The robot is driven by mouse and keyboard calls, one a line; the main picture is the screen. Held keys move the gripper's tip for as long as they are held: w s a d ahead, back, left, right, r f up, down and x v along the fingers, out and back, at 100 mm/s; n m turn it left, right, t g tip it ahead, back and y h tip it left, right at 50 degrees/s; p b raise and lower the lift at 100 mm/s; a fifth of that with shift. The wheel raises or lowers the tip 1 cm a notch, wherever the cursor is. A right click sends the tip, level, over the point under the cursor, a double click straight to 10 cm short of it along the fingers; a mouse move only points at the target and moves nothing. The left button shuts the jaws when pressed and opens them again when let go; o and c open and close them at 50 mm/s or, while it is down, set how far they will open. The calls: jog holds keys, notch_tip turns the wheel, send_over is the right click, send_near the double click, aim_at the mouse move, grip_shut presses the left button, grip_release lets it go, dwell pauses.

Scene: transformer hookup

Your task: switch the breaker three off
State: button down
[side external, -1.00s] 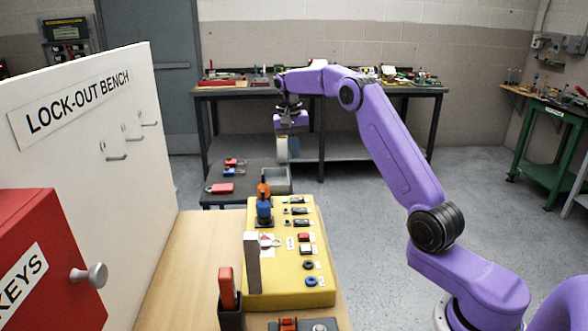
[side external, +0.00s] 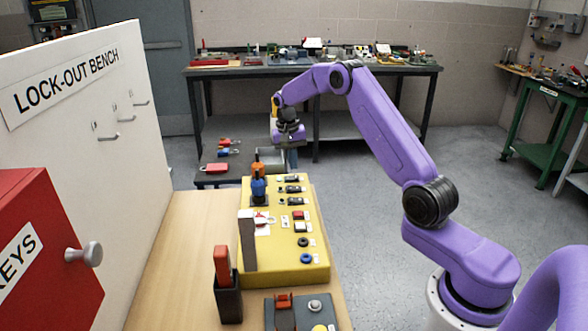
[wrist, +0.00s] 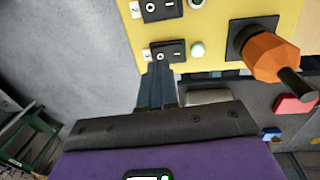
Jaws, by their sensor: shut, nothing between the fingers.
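A yellow panel (side external: 262,263) on the bench carries several black rocker breakers in a row. The farthest breaker (side external: 291,178) is at the panel's far end; another breaker (side external: 294,189) sits just nearer. In the wrist view, one rocker (wrist: 168,51) is right by my fingertips and a second rocker (wrist: 160,10) is beyond it. I cannot read which is breaker three. My gripper (side external: 292,157) is shut and empty, pointing down at the panel's far end. In the wrist view its fingertips (wrist: 159,68) appear beside the nearest rocker; contact cannot be told.
An orange-handled switch (wrist: 268,55) and a blue one (side external: 259,187) stand at the panel's far left. A grey open bin (side external: 272,158) lies behind the panel. A red key box (side external: 40,250) is at left. Floor right of the bench is clear.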

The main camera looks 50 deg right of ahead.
aim_at(290, 177)
jog(key=shift+s+d+f, duration=0.15)
jog(key=shift+f, duration=1.3)
jog(key=shift+s+f, duration=0.1)
jog(key=shift+f, duration=0.2)
jog(key=shift+w+a+r, duration=0.1)
jog(key=shift+w+a, duration=0.55)
jog(key=shift+a, duration=0.05)
jog(key=shift+d+r, duration=0.15)
jog(key=shift+r, duration=0.05)
notch_tip(290, 177, up, 14)
jog(key=w+a, duration=0.1)
jog(key=shift+a+f, duration=0.15)
jog(key=shift+f, duration=0.05)
